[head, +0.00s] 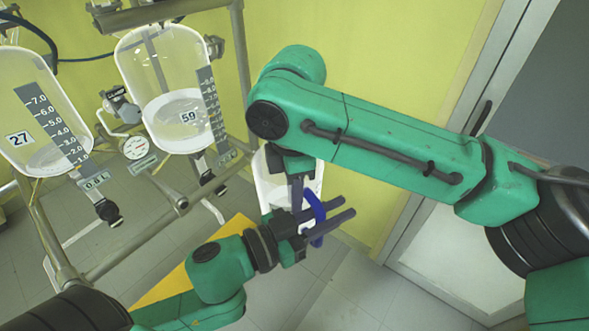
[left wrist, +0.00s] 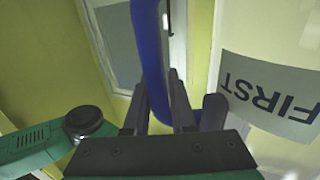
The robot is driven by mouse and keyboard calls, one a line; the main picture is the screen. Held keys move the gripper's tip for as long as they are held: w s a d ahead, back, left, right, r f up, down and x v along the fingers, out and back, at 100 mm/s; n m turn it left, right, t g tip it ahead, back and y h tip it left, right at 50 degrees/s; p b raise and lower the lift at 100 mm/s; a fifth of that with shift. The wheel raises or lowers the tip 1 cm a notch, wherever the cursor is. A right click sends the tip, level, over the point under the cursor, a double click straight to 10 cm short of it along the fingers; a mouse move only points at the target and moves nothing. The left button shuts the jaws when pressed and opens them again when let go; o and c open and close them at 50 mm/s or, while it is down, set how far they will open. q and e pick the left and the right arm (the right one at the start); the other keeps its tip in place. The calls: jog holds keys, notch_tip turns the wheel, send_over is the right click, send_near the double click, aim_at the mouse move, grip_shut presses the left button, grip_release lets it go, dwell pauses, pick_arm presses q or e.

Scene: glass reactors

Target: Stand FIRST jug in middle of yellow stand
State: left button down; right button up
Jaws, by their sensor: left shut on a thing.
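The FIRST jug (head: 267,185) is white with a blue handle (head: 318,222), and part of it is hidden behind my right arm. In the left wrist view its grey label (left wrist: 268,95) reads FIRST. My left gripper (head: 345,215) is shut on the blue handle, which also passes between its fingers in the left wrist view (left wrist: 152,60). My right gripper (head: 297,195) hangs down close in front of the jug; its fingertips are partly hidden. The yellow stand (head: 160,289) lies at lower left, partly covered by my left arm.
Two glass reactors, marked 27 (head: 20,139) and 59 (head: 189,117), hang on a metal frame (head: 130,245) at left, with valves below. A pressure gauge (head: 134,147) sits between them. A yellow wall and a door (head: 455,150) are behind. Grey tiled floor shows at lower middle.

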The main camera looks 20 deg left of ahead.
pick_arm(q)
jog(key=shift+r, duration=0.15)
pick_arm(e)
notch_tip(320, 180, down, 2)
jog(key=shift+f, duration=0.1)
grip_shut()
pick_arm(q)
jog(key=shift+s+d, duration=0.1)
pick_arm(e)
jog(key=shift+w+a+r, duration=0.1)
jog(key=shift+r, duration=0.1)
dwell(0.9)
